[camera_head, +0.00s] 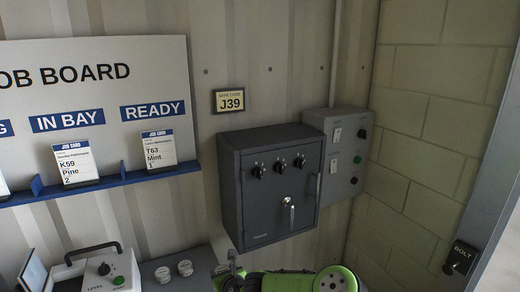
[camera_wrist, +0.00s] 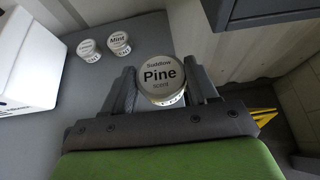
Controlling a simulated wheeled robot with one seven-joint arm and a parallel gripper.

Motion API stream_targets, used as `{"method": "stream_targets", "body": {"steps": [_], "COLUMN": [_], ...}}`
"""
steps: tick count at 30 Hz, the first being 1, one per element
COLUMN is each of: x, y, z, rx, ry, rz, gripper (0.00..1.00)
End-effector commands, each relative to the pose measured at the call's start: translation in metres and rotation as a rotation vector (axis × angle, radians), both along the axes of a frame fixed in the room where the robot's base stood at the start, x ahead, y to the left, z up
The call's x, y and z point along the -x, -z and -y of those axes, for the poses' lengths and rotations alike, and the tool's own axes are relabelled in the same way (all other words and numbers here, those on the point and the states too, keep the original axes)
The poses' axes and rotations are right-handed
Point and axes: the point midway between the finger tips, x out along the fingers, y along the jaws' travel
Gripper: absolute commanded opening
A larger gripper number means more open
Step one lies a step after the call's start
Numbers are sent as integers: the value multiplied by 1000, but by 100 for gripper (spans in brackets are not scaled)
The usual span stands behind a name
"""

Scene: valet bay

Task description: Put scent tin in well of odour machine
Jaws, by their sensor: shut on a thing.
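A round white scent tin labelled Pine (camera_wrist: 160,76) is held between the two grey fingers of my gripper (camera_wrist: 163,88), lid facing the wrist camera. The gripper is shut on it. In the head view the tin cannot be made out; my green arm and grey gripper show at the bottom edge. The odour machine (camera_head: 92,272) is a white box with a black handle, a LEVEL knob and a green button, at the bottom left of the head view. It also shows at the left of the wrist view (camera_wrist: 28,62), apart from the tin. Its well cannot be made out.
Two more tins, one labelled Mint (camera_wrist: 118,40) and one with an unreadable lid (camera_wrist: 88,48), stand on the grey bench (camera_wrist: 60,130) between machine and gripper. A dark grey safe box (camera_head: 240,190) hangs above the gripper. A job board (camera_head: 90,60) is on the wall.

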Motion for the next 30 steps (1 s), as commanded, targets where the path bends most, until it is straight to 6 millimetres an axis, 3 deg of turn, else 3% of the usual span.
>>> {"method": "stream_targets", "body": {"steps": [11,17,24,30], "x": [25,57,108,129], "y": [45,70,89,92], "z": [77,132,194,215], "rx": [1,0,-1,-6], "ry": [80,151,254,301], "rz": [-6,-8,-7,-5], "gripper": [27,27,27,27]}}
